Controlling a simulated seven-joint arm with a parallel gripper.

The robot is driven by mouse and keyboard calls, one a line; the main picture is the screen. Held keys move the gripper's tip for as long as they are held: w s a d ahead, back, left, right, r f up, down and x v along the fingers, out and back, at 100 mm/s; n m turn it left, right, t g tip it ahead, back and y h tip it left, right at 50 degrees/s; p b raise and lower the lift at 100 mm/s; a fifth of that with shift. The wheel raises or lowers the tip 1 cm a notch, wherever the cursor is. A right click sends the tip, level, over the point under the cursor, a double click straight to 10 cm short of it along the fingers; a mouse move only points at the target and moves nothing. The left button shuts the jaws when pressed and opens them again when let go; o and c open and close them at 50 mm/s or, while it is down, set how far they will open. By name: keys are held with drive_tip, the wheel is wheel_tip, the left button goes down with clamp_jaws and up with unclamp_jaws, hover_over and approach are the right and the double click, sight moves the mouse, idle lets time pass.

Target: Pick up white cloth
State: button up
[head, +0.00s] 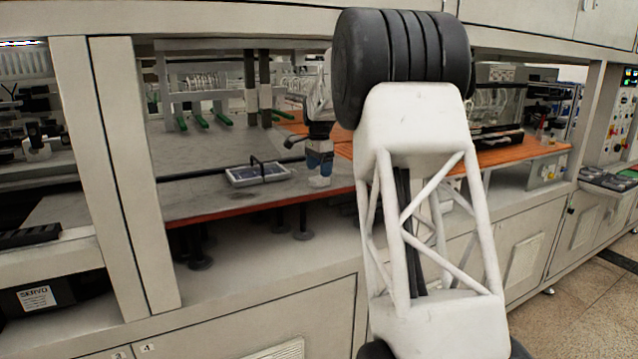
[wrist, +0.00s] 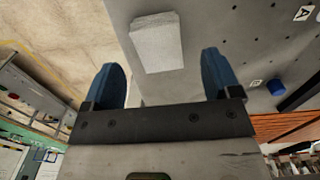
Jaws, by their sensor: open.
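The white cloth (wrist: 157,43) shows in the wrist view as a thick, pale rectangular pad. It lies on a grey surface close to its edge, between and beyond my fingertips. My gripper (wrist: 160,78) is open, with its two blue fingers spread apart and nothing between them. In the head view my gripper (head: 320,162) is low over the grey bench, with a small white patch, likely the cloth (head: 319,181), just below it. My arm hides part of the bench to the right.
A shallow tray (head: 232,181) with a black handle stands on the bench left of my gripper. Green-footed fixtures (head: 200,121) stand farther back. A frame post (head: 120,165) rises at the left. An orange slatted surface (head: 515,152) is at the right. The bench (head: 190,205) is clear in front.

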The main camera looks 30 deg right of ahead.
sight(319, 178)
drive_tip(key=shift+f, duration=1.9)
drive_tip(key=c, duration=1)
drive_tip(key=shift+r, duration=0.1)
drive_tip(key=shift+r, duration=1.75)
drive_tip(key=s+a, duration=0.2)
drive_tip(key=s, duration=0.5)
drive_tip(key=s+a+r, duration=0.1)
drive_tip(key=s+a, duration=0.2)
drive_tip(key=s, duration=0.5)
drive_tip(key=shift+r, duration=0.15)
drive_tip(key=shift+s, duration=0.15)
